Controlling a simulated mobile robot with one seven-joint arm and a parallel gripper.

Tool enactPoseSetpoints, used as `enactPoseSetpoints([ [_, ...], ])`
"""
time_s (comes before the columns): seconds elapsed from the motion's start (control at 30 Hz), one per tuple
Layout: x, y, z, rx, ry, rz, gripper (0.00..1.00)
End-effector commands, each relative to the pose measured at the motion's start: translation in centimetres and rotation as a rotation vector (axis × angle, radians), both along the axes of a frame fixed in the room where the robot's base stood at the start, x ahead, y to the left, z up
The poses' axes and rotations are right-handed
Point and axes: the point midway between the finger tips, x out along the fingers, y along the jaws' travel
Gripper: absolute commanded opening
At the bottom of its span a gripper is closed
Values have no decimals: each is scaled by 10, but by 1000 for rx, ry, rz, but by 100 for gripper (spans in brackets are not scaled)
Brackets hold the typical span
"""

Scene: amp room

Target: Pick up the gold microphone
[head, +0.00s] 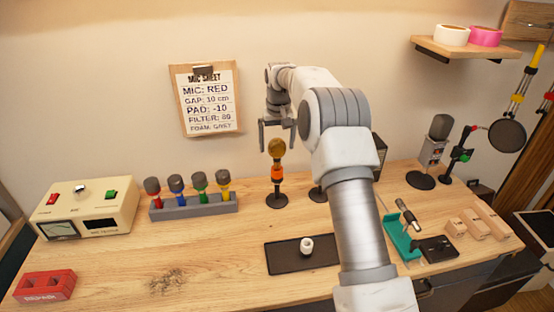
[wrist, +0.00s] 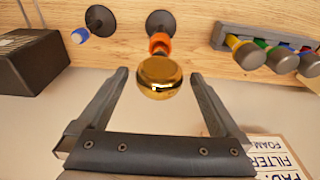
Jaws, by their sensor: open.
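The gold microphone (head: 276,148) has a round gold head above an orange band. It stands upright on a dark round base on the wooden table, in front of the wall. In the wrist view its shiny gold head (wrist: 160,77) lies between the finger ends, with the orange band and base beyond it. My gripper (head: 277,136) is above and around the top of the microphone in the head view, and its two fingers also show in the wrist view (wrist: 160,85). The fingers are spread apart and I see no contact with the gold head.
A grey rack (head: 195,207) with several coloured microphones stands left of the gold one. A second stand (wrist: 98,20) with a blue-tipped part is close beside it. A black tray (head: 285,262) with a white roll lies in front. A dark box (wrist: 30,60) is near too.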

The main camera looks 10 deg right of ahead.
Motion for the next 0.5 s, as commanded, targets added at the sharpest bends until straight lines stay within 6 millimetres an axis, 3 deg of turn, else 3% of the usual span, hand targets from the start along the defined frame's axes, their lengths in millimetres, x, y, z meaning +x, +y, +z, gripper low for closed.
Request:
enactPoseSetpoints([
  [0.5,8,-1,-53,-1,0,-1,100],
])
